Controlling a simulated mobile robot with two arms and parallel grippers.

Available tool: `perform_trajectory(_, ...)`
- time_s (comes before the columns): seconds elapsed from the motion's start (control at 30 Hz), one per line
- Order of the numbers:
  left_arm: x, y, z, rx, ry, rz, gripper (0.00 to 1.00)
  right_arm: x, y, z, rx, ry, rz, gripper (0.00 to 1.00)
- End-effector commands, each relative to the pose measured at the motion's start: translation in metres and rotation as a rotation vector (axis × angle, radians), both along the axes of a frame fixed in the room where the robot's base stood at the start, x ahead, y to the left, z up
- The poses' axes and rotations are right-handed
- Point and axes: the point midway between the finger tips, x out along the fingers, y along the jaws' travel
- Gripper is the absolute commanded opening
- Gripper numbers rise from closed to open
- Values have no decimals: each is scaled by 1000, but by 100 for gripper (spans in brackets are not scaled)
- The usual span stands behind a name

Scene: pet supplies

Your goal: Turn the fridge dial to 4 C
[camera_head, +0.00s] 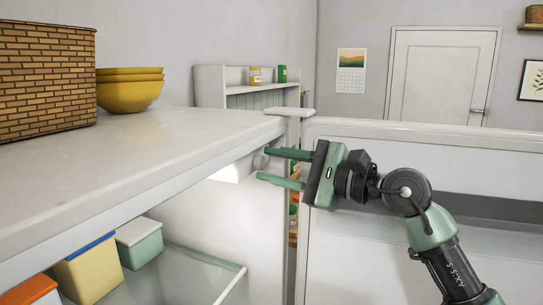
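The fridge (130,165) stands open, and its door (420,160) is swung out on the right. A white housing with a lit underside (234,171) hangs under the fridge top. A small grey rounded knob, which looks like the dial (261,161), is at the housing's right end; its marks and setting cannot be read. My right gripper (265,164) points left, with its two green fingers apart, one above the other. The fingertips are at the knob, one above and one below; I cannot tell whether they touch it. My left gripper is out of view.
A woven basket (45,80) and stacked yellow bowls (130,90) stand on the fridge top. Lidded containers, one yellow (90,272) and one green (140,246), are inside at lower left. The open door is close behind my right gripper.

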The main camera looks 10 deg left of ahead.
Motion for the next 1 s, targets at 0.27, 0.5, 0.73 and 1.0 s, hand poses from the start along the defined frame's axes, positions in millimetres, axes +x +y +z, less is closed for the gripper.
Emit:
perform_trajectory(0.27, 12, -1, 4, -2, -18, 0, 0, 2, 7, -1, -1, -1, 1, 35)
perform_trajectory(0.5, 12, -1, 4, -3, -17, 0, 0, 2, 7, -1, -1, 0, 1, 0)
perform_trajectory(0.73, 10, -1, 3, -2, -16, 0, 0, 2, 7, -1, 1, 11, 0, 0)
perform_trajectory(1.0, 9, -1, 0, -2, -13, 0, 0, 2, 6, -1, 21, 115, -1, 0)
